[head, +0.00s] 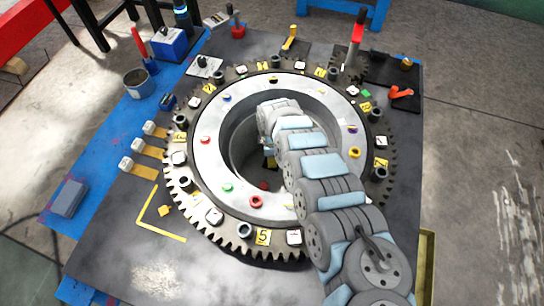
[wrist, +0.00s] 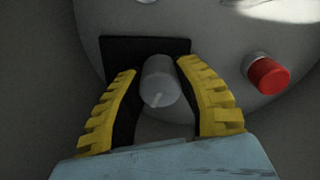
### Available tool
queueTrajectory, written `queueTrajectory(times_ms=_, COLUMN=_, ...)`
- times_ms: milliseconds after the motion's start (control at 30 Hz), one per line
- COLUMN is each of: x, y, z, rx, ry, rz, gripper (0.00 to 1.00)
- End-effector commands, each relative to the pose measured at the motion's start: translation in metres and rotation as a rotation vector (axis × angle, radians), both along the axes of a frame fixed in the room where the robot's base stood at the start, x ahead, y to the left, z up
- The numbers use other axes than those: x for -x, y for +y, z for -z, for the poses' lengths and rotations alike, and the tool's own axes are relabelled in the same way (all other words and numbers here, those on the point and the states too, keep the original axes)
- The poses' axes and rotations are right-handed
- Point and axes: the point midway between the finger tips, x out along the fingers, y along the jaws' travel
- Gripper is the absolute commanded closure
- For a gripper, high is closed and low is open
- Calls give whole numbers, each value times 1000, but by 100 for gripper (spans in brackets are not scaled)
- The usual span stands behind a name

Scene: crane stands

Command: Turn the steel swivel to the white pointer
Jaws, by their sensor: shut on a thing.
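The steel swivel looks like a short grey cylinder (wrist: 160,82) in the wrist view, in front of a black plate (wrist: 118,48). A small pale mark shows on its near end; I cannot tell whether this is the white pointer. My gripper (wrist: 158,66) has its two yellow ribbed fingers on either side of the cylinder, shut on it. In the head view my gripper (head: 270,162) is down inside the ring's opening, with only a bit of yellow showing below my arm. The swivel is hidden there.
A red-capped knob (wrist: 268,75) stands close right of my gripper. In the head view a pale ring (head: 211,162) with a dark toothed rim surrounds my arm. A cup (head: 138,83), a blue box (head: 170,43) and a tall red-topped post (head: 356,38) stand outside it.

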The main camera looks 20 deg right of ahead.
Motion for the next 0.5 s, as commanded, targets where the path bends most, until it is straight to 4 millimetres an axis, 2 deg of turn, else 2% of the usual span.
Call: queueTrajectory(times_ms=500, x=1, y=1, z=-3, rx=0, ry=2, rz=356, gripper=100)
